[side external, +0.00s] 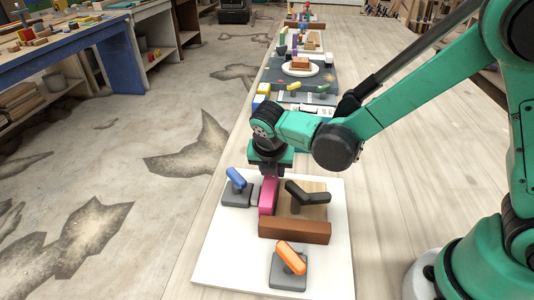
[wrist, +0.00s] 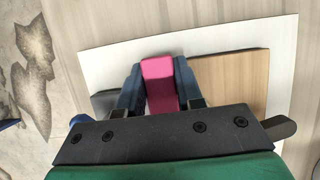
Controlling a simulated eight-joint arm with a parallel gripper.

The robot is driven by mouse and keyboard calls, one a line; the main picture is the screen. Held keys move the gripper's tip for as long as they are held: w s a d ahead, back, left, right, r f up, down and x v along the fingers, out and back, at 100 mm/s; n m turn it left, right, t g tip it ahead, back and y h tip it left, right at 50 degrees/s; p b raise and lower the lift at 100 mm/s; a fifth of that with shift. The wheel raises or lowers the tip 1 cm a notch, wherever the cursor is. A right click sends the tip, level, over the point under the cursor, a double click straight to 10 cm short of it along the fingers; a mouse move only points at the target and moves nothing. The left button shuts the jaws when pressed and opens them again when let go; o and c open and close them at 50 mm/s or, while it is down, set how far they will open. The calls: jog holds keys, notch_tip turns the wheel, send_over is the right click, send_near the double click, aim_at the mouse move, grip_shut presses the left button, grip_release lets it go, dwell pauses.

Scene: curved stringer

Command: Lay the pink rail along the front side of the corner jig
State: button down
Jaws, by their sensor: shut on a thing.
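The pink rail (side external: 268,196) is between the fingers of my gripper (side external: 269,175), which is shut on it. It is at the left side of the light wooden block (side external: 318,187) on the white board (side external: 225,255). A brown rail (side external: 295,230) lies along the block's near edge, close to the pink rail's near end. In the wrist view the pink rail (wrist: 158,82) sits between both fingers, beside the wooden block (wrist: 235,75). I cannot tell whether its underside touches the board or whether it touches the block.
A blue-handled clamp (side external: 236,180) stands left of the pink rail. An orange-handled clamp (side external: 290,258) stands in front of the brown rail. A dark-handled clamp (side external: 307,195) is over the block. Behind my gripper, a dark mat (side external: 322,75) and several objects line the table.

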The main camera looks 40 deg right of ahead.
jog(key=shift+f, duration=0.35)
jog(key=shift+c, duration=2.4)
grip_release()
jog(key=shift+d, duration=0.1)
jog(key=shift+s, duration=0.1)
jog(key=shift+v, duration=2.8)
jog(key=s+d+r+m+t+y, duration=0.1)
jog(key=s+d+r+m+t, duration=0.1)
jog(key=m, duration=1.1)
jog(key=s+d+r+m+t+y, duration=0.2)
jog(key=s+d+r+m, duration=0.2)
jog(key=m, duration=1)
jog(key=shift+s+d, duration=0.75)
jog(key=shift+d, duration=0.2)
